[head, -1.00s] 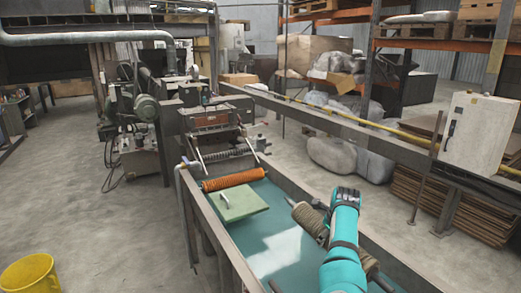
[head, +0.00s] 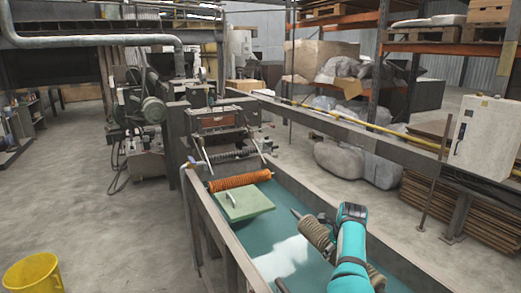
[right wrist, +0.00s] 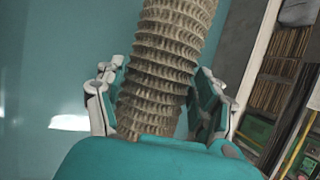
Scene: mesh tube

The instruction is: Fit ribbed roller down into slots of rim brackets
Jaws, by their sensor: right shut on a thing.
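The ribbed roller (head: 316,233) is grey-brown with close ridges and a thin shaft at its far end. It is held tilted over the teal-floored trough, towards its right side. My right gripper (right wrist: 158,78) is shut on the roller (right wrist: 170,50), with one finger on each side of its ribbed body. The trough has long grey rims (head: 225,235); I cannot make out the slotted rim brackets. My left gripper is not in view.
An orange ribbed roller (head: 240,181) lies across the far part of the trough. A green plate with a handle (head: 246,204) is just in front of it. Machinery (head: 214,122) stands beyond the trough. A yellow bucket (head: 32,275) stands on the floor at left.

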